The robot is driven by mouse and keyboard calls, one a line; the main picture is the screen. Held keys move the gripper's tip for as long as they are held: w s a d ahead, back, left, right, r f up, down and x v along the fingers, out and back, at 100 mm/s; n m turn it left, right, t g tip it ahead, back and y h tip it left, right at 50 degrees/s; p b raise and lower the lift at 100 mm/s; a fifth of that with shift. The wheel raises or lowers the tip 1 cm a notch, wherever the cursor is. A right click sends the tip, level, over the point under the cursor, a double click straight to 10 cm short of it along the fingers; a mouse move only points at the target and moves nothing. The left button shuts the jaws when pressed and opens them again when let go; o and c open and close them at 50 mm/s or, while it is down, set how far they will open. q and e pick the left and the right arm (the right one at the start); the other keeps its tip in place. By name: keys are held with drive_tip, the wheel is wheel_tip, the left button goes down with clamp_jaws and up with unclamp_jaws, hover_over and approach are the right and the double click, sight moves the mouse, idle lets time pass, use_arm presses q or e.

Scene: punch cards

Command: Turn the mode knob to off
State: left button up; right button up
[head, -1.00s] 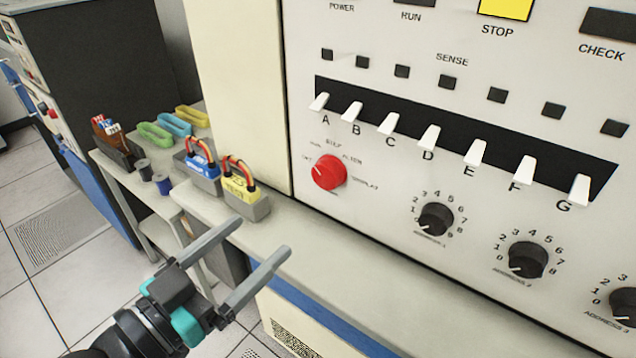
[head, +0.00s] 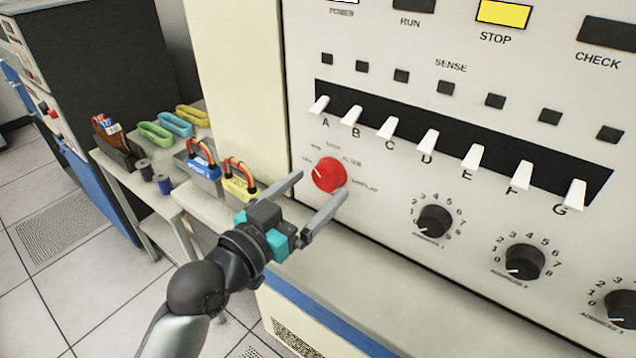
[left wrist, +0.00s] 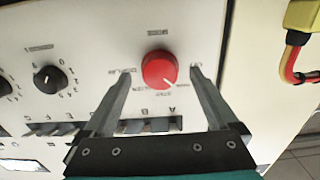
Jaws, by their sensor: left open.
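The red mode knob (head: 329,175) is on the pale panel, below the left end of the toggle switch row, with small labels around it. It also shows in the left wrist view (left wrist: 159,69), upside down, with a pale pointer line angled toward its lower right. My left gripper (head: 320,184) is open, its two grey fingers reaching toward the knob. In the left wrist view the knob appears between and beyond the fingertips; I cannot tell whether they touch it. My right gripper is not in view.
White toggle switches (head: 427,143) run in a row above the knob. Black address knobs (head: 434,221) are to its right. A pale ledge (head: 345,285) juts out below the panel. A yellow plug box (head: 238,189) and a blue one (head: 205,178) stand at the left.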

use_arm(q)
drive_tip(key=shift+x, duration=0.8)
drive_tip(key=c, duration=1.3)
